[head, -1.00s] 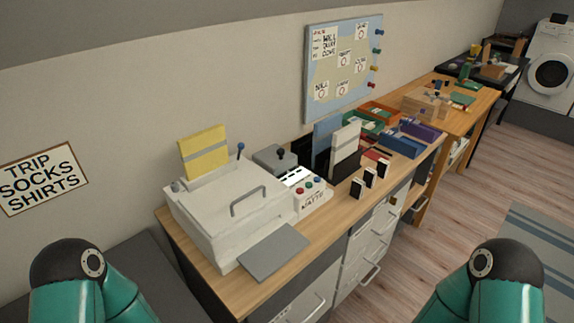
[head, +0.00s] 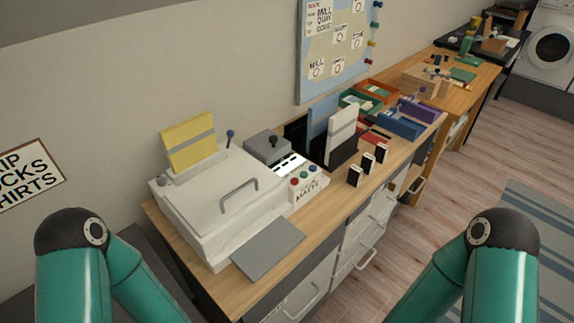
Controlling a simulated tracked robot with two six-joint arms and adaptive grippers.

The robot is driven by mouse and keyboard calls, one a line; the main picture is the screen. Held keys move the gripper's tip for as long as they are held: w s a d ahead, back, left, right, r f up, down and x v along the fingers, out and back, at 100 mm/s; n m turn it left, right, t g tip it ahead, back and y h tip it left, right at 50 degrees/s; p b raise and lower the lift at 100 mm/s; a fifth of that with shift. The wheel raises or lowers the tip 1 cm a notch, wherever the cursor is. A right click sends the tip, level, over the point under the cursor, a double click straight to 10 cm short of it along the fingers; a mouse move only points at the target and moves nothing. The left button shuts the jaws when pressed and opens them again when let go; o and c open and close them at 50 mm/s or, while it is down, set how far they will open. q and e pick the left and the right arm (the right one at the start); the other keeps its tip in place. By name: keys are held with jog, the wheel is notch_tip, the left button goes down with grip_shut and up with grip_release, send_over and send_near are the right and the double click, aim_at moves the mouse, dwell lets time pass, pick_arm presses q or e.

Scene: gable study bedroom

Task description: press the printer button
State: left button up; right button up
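The white printer (head: 215,200) stands at the near left end of the wooden desk. It has a grey handle on its lid, a yellow sheet in the back and a grey tray in front. Against its right side is a white panel (head: 307,188) with a few coloured round buttons: red (head: 296,182), blue (head: 305,175) and green (head: 313,168). A small blue knob (head: 230,134) stands up behind the printer. My two teal arms show at the bottom left and bottom right. Both grippers are outside the view.
Small black-and-white blocks (head: 368,165) stand near the desk's front edge. Upright folders (head: 341,135) and coloured trays (head: 400,124) lie farther along. Drawers with handles (head: 366,259) stick out below the desk.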

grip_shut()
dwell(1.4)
